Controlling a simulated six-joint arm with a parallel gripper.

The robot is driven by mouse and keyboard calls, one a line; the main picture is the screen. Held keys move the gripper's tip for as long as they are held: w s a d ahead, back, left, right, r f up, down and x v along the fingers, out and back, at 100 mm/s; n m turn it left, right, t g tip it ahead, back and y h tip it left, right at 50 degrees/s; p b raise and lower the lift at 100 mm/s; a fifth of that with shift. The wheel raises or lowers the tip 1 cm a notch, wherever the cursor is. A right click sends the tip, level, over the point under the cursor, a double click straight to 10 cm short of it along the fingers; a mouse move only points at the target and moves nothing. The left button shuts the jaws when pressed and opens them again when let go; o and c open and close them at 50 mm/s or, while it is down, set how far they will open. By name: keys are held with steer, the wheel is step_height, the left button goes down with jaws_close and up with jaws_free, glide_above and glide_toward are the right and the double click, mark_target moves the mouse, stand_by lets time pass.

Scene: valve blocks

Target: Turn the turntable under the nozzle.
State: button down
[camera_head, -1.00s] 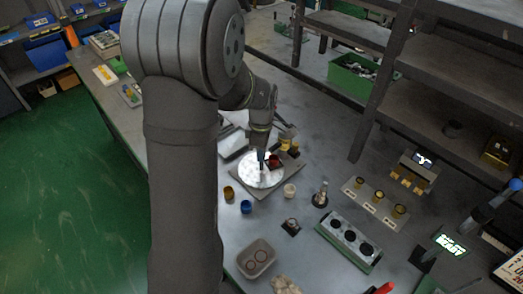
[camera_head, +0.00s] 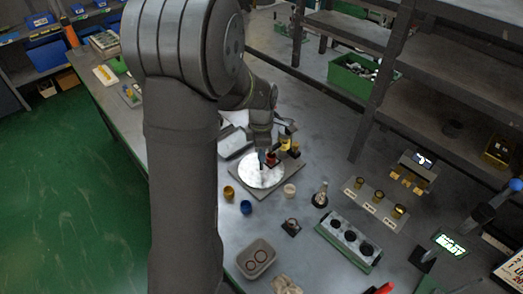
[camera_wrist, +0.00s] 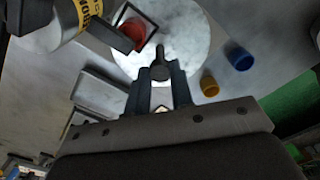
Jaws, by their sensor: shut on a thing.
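The turntable is a pale round disc (camera_head: 257,178) on a square base at the bench's middle; it also fills the upper middle of the wrist view (camera_wrist: 190,45). A dark upright peg (camera_wrist: 160,62) stands on it. My gripper (camera_head: 262,158) is over the disc, its two fingers (camera_wrist: 159,80) shut on the peg. A red piece (camera_wrist: 136,32) in a dark square holder sits on the disc beside the peg; it is small in the head view (camera_head: 271,158). The yellow and black nozzle (camera_wrist: 85,14) reaches close to the red piece; I cannot tell whether they line up.
A yellow cup (camera_head: 229,192), a blue cup (camera_head: 246,207) and a cream cup (camera_head: 289,190) stand in front of the turntable. A grey tray (camera_head: 256,259) is nearer. A block with dark round tops (camera_head: 348,241) and a yellow-cup rack (camera_head: 375,203) stand to the right.

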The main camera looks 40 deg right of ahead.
steer(key=shift+r, duration=0.1)
steer(key=c, duration=1.3)
jaws_free()
steer(key=shift+o, duration=0.2)
step_height(320, 180, up, 17)
steer(key=shift+r, duration=0.15)
step_height(320, 180, down, 18)
steer(key=shift+r, duration=0.25)
